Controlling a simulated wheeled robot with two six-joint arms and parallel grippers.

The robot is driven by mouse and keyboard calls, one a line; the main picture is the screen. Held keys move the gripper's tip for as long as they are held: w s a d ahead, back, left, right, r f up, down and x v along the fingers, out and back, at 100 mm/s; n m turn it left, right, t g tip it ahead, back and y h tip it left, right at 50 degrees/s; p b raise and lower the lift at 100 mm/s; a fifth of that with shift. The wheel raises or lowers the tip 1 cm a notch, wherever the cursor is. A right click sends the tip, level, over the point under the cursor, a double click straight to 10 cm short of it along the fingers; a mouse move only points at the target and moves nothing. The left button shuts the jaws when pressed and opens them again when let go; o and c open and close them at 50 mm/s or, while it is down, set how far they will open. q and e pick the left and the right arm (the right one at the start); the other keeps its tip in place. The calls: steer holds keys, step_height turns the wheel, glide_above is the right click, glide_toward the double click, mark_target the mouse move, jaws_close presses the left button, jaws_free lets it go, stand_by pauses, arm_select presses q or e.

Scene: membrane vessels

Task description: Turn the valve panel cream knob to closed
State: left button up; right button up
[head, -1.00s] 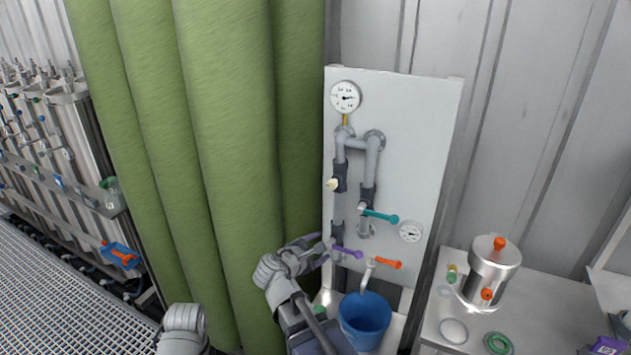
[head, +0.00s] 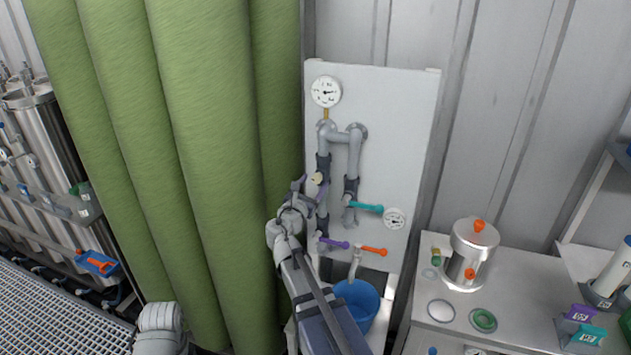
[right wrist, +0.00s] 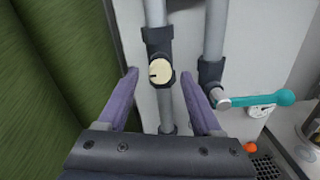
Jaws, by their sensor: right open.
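The cream knob (head: 317,179) sits on the left pipe of the white valve panel (head: 402,110). My right gripper (head: 311,187) is at the panel's left edge, close to the knob. In the right wrist view its two purple fingers (right wrist: 160,82) are open, one on each side of the knob, with a gap to it. Part of my left arm shows at the bottom left of the head view; its gripper fingers are not seen.
A teal lever (head: 367,208) is right of the knob; purple (head: 334,244) and orange (head: 373,251) levers are below. A blue bucket (head: 357,303) stands under the spout. Green curtains (head: 205,150) hang close on the left. A steel pot (head: 472,255) stands on the right table.

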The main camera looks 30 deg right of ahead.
steer(key=shift+x, duration=1.2)
steer(key=shift+c, duration=0.4)
jaws_close()
